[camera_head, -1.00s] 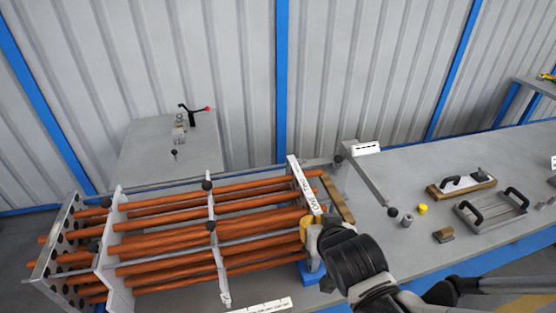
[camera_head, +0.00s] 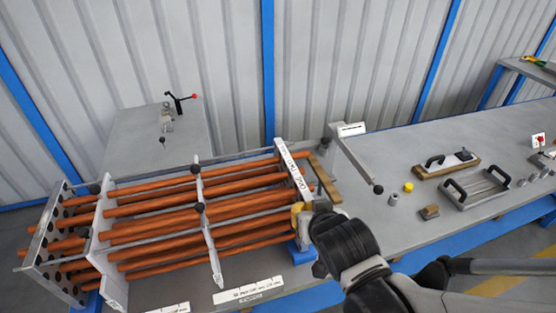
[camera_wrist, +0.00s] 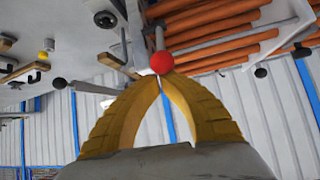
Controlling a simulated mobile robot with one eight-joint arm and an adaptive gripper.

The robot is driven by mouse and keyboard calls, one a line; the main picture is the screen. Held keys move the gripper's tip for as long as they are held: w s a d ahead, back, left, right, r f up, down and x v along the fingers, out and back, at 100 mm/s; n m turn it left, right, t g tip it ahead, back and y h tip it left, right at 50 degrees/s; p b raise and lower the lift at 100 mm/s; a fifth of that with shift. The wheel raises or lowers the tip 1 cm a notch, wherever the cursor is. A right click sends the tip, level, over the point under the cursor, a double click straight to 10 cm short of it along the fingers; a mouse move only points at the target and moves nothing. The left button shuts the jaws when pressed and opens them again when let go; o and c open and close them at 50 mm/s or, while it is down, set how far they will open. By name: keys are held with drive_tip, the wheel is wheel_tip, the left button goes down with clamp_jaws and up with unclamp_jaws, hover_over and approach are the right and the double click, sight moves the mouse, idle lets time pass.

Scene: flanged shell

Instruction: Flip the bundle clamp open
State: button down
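A tube bundle (camera_head: 190,205) of orange-brown rods lies in a metal frame on the bench at the left. My gripper (camera_head: 297,212) has yellow fingers and is at the right end of the bundle, by a pale upright end plate (camera_head: 293,170). In the wrist view my gripper (camera_wrist: 160,80) has its fingertips together. A red ball knob (camera_wrist: 161,62) on a thin stem sits right at the tips; I take it for the clamp's handle. Whether the tips touch it, I cannot tell. In the head view my gripper hides this knob and most of the clamp.
A metal bar with a dark ball end (camera_head: 378,189) extends right of the bundle. A yellow cap (camera_head: 408,187) and handled trays (camera_head: 475,187) lie further right.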

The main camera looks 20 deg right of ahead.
drive_tip(key=shift+s, duration=0.2)
drive_tip(key=shift+v, duration=3.55)
drive_tip(key=shift+a+r, duration=0.1)
drive_tip(key=shift+r, duration=0.05)
drive_tip(key=shift+w, duration=0.1)
